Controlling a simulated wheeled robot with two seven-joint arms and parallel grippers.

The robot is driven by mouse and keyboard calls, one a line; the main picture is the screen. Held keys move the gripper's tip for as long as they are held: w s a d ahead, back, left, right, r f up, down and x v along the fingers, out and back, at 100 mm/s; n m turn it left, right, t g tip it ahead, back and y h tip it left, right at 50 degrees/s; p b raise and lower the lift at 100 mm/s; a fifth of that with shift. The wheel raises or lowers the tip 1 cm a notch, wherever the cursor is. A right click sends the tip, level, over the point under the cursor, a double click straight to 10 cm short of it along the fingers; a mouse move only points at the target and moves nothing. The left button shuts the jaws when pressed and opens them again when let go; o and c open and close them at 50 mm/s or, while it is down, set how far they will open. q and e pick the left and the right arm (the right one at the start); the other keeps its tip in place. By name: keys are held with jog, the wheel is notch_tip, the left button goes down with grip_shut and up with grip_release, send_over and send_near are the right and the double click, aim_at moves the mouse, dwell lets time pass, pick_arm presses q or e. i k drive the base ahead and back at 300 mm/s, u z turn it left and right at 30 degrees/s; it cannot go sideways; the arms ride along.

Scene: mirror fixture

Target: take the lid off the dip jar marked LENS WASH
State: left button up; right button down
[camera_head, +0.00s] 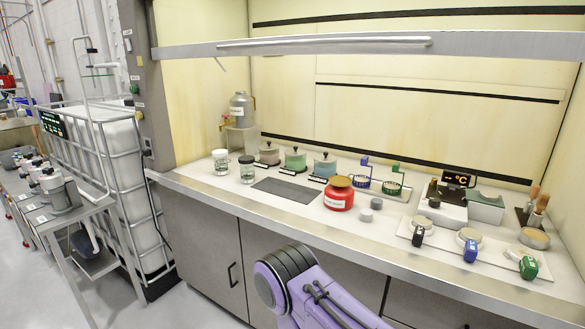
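Three lidded dip jars stand in a row at the back of the bench: a brownish-pink one (269,155), a green one (295,160) and a blue one (325,167). Each has its lid on, with a dark knob on top. Small dark labels lie in front of them, but the lettering is too small to read, so I cannot tell which is LENS WASH. A purple link of one of my arms shows at the bottom middle, in front of the bench. Neither of my grippers is in view.
A red pot (339,197) stands right of a grey mat (286,190). Two white-labelled jars (220,162) (247,168) are at left. Blue (362,180) and green (393,186) wire holders stand right of the dip jars. A metal sash bar (370,45) crosses above the bench.

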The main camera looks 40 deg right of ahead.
aim_at(269, 145)
jog(key=z, duration=0.65)
jog(key=i, duration=0.9)
jog(key=z, duration=0.8)
